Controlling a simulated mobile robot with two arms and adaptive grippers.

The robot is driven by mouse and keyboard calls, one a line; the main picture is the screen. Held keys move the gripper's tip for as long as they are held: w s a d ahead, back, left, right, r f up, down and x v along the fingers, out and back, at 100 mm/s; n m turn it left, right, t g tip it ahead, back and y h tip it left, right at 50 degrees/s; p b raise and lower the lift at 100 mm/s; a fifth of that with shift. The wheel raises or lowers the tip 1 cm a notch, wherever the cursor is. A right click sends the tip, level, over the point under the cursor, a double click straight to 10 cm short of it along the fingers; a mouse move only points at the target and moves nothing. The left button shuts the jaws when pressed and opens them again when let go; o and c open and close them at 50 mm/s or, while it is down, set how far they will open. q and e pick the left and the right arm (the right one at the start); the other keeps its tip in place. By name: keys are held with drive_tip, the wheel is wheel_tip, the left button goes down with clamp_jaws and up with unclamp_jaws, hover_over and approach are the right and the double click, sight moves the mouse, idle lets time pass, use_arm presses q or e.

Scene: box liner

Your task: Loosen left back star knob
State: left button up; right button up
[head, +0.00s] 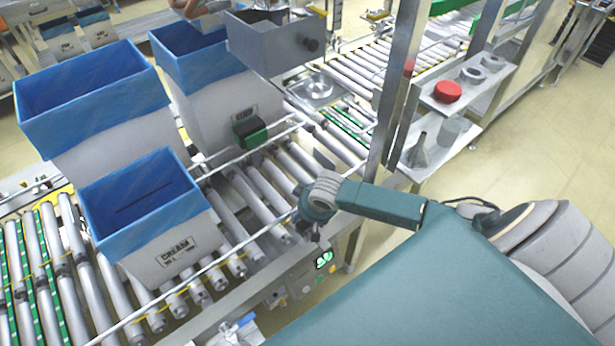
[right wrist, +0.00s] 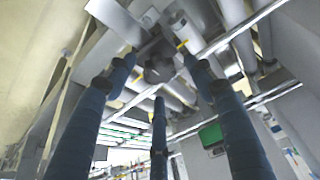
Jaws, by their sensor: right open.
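A dark knob (right wrist: 158,70) shows between my right gripper's fingers in the right wrist view, next to a metal rail; I take it for a star knob, but it is blurred and I cannot tell whether it is the left back one. My right gripper (head: 306,229) is at the near guide rail of the roller conveyor in the head view. In the right wrist view its dark blue fingers (right wrist: 159,105) are spread open around the knob, with no clear contact. In the head view the gripper hides the knob. My left gripper is not in view.
Blue-lined white boxes (head: 158,262) stand on the roller conveyor (head: 245,200) at left. A green block (head: 250,132) is mounted by the guide rails. A metal post (head: 396,90) and a shelf with a red lid (head: 447,92) stand right of the gripper.

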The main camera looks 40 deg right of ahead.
drive_tip(key=shift+w+f, duration=0.15)
drive_tip(key=shift+f, duration=0.2)
drive_tip(key=c, duration=1.1)
